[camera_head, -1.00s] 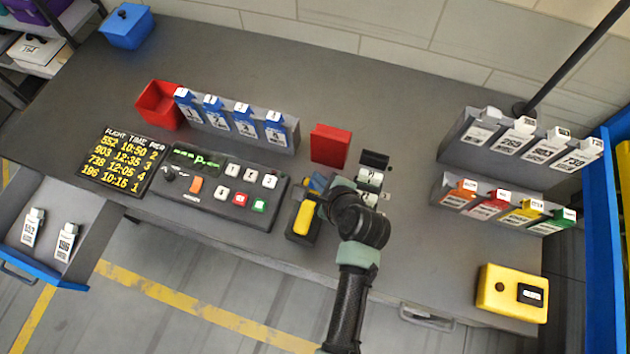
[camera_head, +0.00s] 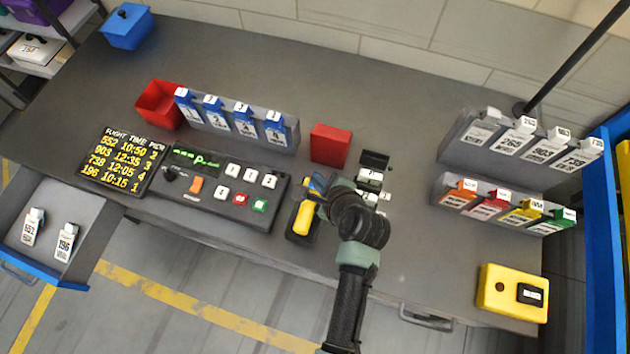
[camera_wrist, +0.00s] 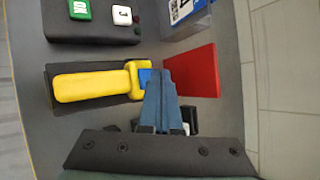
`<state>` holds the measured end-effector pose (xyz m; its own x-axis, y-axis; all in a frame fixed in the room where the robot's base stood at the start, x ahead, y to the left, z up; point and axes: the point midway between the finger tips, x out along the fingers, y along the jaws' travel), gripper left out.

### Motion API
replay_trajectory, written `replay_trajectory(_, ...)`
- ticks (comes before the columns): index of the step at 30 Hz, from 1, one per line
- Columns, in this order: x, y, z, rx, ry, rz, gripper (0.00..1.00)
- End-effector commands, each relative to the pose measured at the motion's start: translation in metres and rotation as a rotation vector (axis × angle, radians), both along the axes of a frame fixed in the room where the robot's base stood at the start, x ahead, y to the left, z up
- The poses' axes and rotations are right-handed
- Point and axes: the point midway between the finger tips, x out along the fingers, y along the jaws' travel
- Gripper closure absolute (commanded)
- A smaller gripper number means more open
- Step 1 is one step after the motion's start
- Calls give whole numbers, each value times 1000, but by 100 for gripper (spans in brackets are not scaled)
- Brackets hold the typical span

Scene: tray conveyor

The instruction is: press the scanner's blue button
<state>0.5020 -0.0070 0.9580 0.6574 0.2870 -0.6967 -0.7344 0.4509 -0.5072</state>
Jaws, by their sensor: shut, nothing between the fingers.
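The yellow scanner (camera_head: 303,218) lies on a dark stand on the desk, left of my wrist. In the wrist view the scanner (camera_wrist: 92,85) points its handle left and its head right. A bright blue patch (camera_wrist: 145,77), which looks like the button, shows at the scanner's head, partly hidden by my fingertips. My gripper (camera_wrist: 154,76) is shut and empty, its bluish fingers right at the blue patch. I cannot tell whether they touch it. In the head view my gripper (camera_head: 318,185) is at the scanner's far end, mostly hidden by my wrist.
A red block (camera_head: 330,145) stands just behind the gripper. A dark control panel (camera_head: 218,185) with buttons lies left of the scanner. Small white-topped items (camera_head: 371,180) sit right behind my wrist. The desk to the right is clear up to the tag racks (camera_head: 500,205).

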Motion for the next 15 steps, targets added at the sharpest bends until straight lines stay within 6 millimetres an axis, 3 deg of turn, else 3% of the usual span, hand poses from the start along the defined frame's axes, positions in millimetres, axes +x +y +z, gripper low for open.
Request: replay_trajectory(15,0,0,-7,0,0,0,100)
